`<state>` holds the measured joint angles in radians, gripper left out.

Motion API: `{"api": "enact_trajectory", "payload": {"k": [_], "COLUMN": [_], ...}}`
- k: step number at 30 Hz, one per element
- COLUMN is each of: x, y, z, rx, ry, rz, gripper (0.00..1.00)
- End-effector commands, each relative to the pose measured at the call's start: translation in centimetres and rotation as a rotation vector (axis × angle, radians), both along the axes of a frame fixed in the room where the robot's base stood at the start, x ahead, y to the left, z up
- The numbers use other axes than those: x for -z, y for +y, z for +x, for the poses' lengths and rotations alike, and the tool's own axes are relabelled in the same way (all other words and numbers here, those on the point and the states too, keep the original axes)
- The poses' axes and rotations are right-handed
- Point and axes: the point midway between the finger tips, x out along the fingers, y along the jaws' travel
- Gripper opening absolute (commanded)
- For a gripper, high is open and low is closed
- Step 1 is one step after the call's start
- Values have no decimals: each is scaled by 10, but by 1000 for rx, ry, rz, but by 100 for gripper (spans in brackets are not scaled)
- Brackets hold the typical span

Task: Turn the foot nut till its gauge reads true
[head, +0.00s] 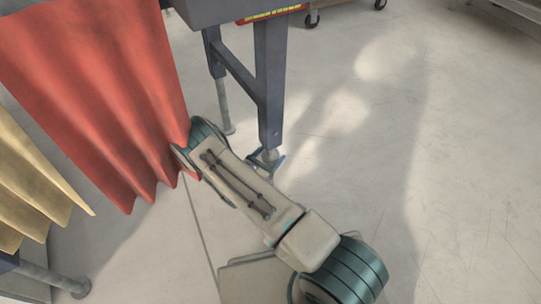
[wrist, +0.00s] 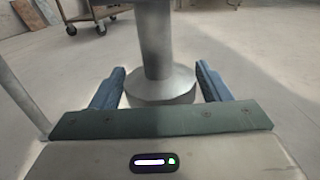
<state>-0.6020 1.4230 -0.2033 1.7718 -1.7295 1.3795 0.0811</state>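A grey machine leg (head: 269,85) comes down to a metal foot (head: 268,154), partly hidden by my arm in the head view. My gripper (wrist: 160,72) is low at this foot, one blue finger on each side of the disc. The fingers stand apart, with narrow gaps to the disc; I see no clear contact. My gripper also shows in the head view (head: 264,163). I cannot make out a separate nut or a gauge.
A red curtain (head: 95,90) hangs left of my arm, close to its elbow, and a yellow one (head: 35,180) beyond it. Another leg (head: 225,105) stands behind. A wheeled cart (wrist: 95,12) is in the background. The floor to the right (head: 440,170) is clear.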

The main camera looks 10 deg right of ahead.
Motion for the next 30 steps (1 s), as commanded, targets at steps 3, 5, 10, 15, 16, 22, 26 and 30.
{"api": "enact_trajectory", "payload": {"k": [3,5,10,15,16,22,26,30], "x": [0,0,1,2,2,1,1,1], "y": [0,0,1,1,0,0,0,0], "z": [0,0,0,0,0,0,0,0], "rx": [0,0,28,104,116,143,142,141], "ry": [0,0,-3,-2,-1,1,2,2], "rz": [0,0,0,-1,-1,-1,0,0], "gripper": [38,38,38,38,38,38,38,80]}}
